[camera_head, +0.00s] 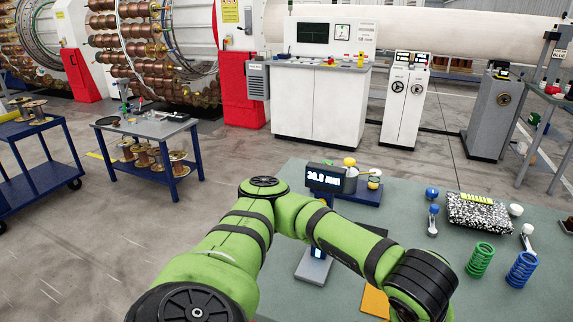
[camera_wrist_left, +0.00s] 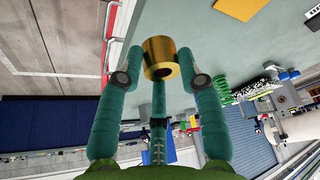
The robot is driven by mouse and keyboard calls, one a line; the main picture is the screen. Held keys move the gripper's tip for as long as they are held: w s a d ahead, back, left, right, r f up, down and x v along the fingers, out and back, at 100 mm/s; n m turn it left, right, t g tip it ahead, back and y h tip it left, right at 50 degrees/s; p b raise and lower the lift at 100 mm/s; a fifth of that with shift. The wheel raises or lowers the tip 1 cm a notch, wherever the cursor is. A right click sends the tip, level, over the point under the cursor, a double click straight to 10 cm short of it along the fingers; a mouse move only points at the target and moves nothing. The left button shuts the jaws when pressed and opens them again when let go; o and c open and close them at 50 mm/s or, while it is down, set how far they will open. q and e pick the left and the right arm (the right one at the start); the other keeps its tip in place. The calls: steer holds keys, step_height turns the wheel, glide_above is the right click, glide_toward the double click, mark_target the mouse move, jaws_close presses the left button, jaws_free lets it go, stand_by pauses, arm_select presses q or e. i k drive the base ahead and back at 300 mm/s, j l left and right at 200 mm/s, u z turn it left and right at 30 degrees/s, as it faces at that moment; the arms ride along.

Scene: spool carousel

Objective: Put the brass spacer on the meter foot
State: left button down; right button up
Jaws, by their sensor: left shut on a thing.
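My left gripper (camera_wrist_left: 160,78) has teal fingers and is shut on the brass spacer (camera_wrist_left: 159,52), a short shiny gold ring with an open end, held at its fingertips. In the head view my green left arm crosses the bench; its gripper and the spacer are hidden or below the frame. The meter has a dark display (camera_head: 325,179) that seems to read 30.0 mm. Its grey foot (camera_head: 314,266) is below it on the bench, partly behind my arm, with no spacer seen on its visible part. My right gripper is not in view.
The green bench top (camera_head: 400,195) carries a green spring (camera_head: 480,260), a blue spring (camera_head: 521,270), a speckled block (camera_head: 480,212), an orange sheet (camera_head: 375,300) and a blue-based stand (camera_head: 362,192). The meter's tall post stands close beside my forearm.

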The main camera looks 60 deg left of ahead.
mark_target(313, 269)
steer(key=u, duration=1.65)
steer(key=i+l+u, duration=0.15)
steer(key=l, duration=0.65)
steer(key=l+u, duration=0.15)
steer(key=l, duration=0.7)
